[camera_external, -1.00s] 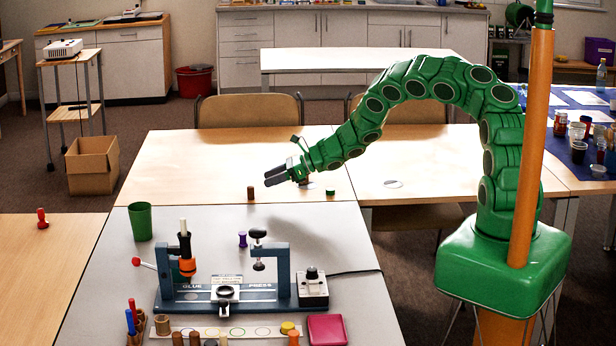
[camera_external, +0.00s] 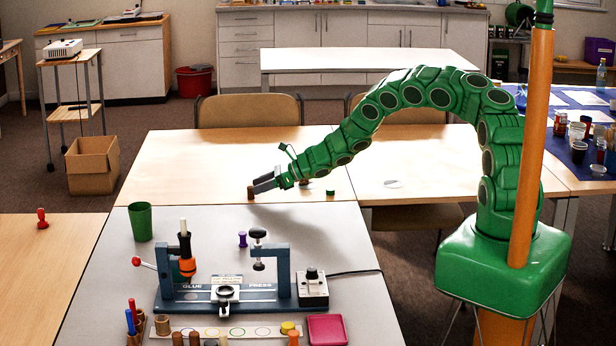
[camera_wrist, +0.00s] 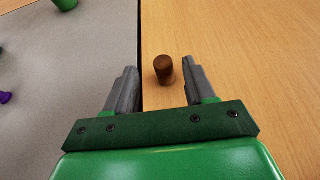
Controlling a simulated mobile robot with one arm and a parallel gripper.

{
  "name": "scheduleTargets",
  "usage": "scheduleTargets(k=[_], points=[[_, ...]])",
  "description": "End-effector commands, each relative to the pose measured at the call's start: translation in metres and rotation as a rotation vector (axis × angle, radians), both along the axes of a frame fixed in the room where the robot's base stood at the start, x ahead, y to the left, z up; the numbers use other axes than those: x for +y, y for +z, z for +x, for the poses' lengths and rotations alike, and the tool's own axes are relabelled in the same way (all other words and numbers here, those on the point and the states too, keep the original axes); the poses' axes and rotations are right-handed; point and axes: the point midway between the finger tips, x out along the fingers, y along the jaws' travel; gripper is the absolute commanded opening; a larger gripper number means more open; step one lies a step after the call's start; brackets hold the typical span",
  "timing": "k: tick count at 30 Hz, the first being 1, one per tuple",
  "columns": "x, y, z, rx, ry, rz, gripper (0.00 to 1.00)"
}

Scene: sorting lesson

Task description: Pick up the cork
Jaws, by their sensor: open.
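A small brown cylinder, which looks like the cork (camera_external: 251,193), stands upright on the wooden table near its edge with the grey table. In the wrist view the cork (camera_wrist: 163,69) is just beyond the fingertips, closer to the right finger. My gripper (camera_external: 262,184) is low over the wooden table, right of the cork in the external view. I cannot tell whether a fingertip touches the cork.
A green piece (camera_external: 330,191) lies right of my gripper. On the grey table (camera_external: 100,290) stand a green cup (camera_external: 140,222), a purple spool (camera_external: 242,239) and a glue press (camera_external: 226,290). The wooden table (camera_external: 180,170) is clear left of the cork.

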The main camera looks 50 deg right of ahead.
Motion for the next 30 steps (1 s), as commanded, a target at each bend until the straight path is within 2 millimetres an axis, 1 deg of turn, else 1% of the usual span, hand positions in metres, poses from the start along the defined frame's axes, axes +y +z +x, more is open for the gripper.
scheduleTargets(k=[6,12,18,25,26,30], points=[[0.009,-0.004,0.014,-0.001,0.000,0.006,0.54],[0.019,-0.011,0.023,0.000,0.000,0.003,0.54],[0.023,-0.013,0.028,-0.001,0.001,0.002,0.54],[0.022,-0.013,0.028,-0.001,0.000,0.002,0.54],[0.023,-0.013,0.028,-0.001,0.000,0.002,0.53],[0.022,-0.013,0.028,-0.001,0.000,0.002,0.32]])
